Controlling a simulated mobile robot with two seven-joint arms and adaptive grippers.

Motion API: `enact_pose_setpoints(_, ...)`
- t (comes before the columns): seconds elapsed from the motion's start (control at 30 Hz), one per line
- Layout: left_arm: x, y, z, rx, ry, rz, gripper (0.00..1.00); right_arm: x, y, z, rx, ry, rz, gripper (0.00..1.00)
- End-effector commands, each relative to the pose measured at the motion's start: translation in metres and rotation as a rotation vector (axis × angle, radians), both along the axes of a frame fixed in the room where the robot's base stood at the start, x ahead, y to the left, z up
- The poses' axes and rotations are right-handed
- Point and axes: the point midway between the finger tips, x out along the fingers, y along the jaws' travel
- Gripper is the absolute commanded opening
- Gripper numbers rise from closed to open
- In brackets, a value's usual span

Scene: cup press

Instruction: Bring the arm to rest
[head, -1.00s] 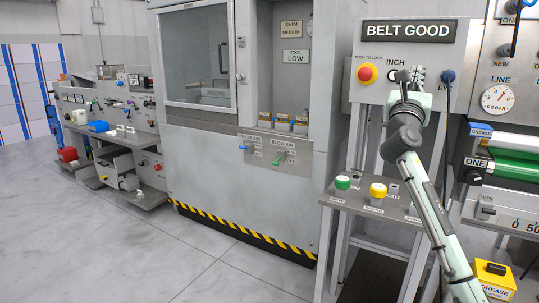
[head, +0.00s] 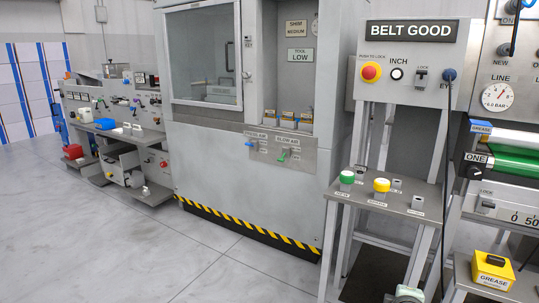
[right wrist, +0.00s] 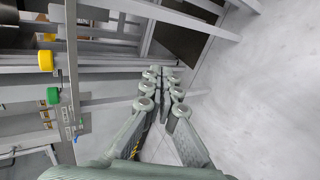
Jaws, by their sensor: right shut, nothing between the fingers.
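My right gripper (right wrist: 162,90) shows in the right wrist view with its fingers together and nothing between them. It hangs in free air, with the floor and stand legs behind it. In the head view only a small part of my right arm shows at the bottom edge, right of centre, and the gripper itself is out of that view. My left gripper is in neither view.
A panel stand with a red stop button (head: 371,72) and an INCH button (head: 397,74) is at the right. Its shelf carries a green button (head: 347,177) and a yellow button (head: 381,185). A yellow grease box (head: 493,271) sits lower right. The floor (head: 110,240) at left is clear.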

Motion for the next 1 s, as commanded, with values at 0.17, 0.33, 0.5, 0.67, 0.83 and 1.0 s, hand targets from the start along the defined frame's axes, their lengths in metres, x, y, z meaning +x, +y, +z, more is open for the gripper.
enact_pose_setpoints(0.17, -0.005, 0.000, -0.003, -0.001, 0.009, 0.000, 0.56, -0.106, 0.020, -0.096, 0.397, 0.112, -0.240, 0.00)
enact_pose_setpoints(0.33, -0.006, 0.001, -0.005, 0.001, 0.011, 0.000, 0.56, -0.204, 0.041, -0.152, 0.686, 0.209, -0.516, 0.00)
enact_pose_setpoints(0.5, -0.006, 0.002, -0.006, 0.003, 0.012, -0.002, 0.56, -0.267, 0.056, -0.175, 0.839, 0.269, -0.720, 0.00)
enact_pose_setpoints(0.67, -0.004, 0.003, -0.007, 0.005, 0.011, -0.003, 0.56, -0.284, 0.060, -0.180, 0.880, 0.283, -0.784, 0.00)
enact_pose_setpoints(0.83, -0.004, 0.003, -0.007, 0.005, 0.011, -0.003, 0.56, -0.284, 0.060, -0.180, 0.880, 0.283, -0.784, 0.00)
enact_pose_setpoints(1.0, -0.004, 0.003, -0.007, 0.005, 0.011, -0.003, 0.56, -0.284, 0.060, -0.180, 0.880, 0.283, -0.784, 0.00)
